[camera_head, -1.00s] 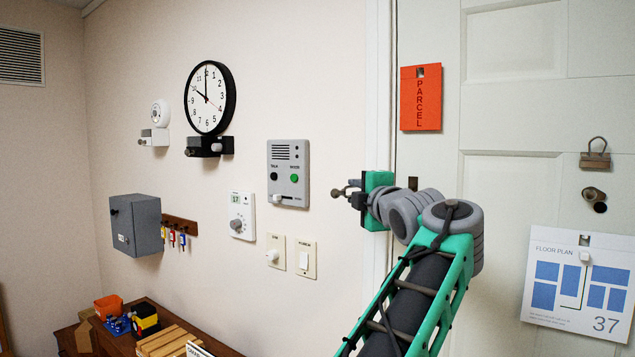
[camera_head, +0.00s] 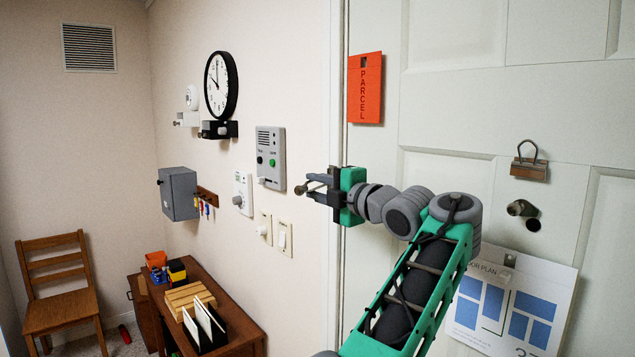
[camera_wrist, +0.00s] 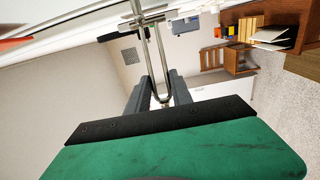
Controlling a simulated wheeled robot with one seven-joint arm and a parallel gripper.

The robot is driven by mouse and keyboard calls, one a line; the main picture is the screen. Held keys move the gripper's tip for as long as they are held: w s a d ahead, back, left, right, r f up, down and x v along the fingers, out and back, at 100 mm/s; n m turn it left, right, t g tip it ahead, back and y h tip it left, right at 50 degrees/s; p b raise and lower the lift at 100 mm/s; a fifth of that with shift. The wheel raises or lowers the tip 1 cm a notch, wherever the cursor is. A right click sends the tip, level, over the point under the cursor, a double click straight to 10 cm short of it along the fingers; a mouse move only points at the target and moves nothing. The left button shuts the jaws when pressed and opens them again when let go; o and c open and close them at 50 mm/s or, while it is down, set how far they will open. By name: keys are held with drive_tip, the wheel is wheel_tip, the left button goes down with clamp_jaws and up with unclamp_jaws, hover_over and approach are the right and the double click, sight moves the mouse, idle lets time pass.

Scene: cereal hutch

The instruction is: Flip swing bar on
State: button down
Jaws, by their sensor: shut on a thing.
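The swing bar (camera_wrist: 146,38) is a long, narrow U-shaped metal loop. In the wrist view it runs down from the top edge, with its rounded end between my fingers. My gripper (camera_wrist: 162,92) is shut on that rounded end. In the head view my gripper (camera_head: 316,188) is in front of the white door frame, left of the pale door (camera_head: 450,110). A bit of metal pokes out past its dark fingers there. Most of the bar is hidden or too small to make out in the head view.
A red parcel card (camera_head: 366,95), a clip (camera_head: 529,166) and a floor plan sheet (camera_head: 548,283) are on the door. The left wall carries a clock (camera_head: 220,85), an intercom (camera_head: 272,157) and switches (camera_head: 285,240). A desk (camera_head: 235,322) and chair (camera_head: 62,300) stand below.

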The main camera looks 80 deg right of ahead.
drive_tip(key=shift+s+r, duration=0.1)
drive_tip(key=shift+s, duration=0.05)
drive_tip(key=c, duration=1.6)
unclamp_jaws()
drive_tip(key=o, duration=0.3)
drive_tip(key=shift+d, duration=0.2)
drive_tip(key=shift+o, duration=0.9)
drive_tip(key=shift+a, duration=0.1)
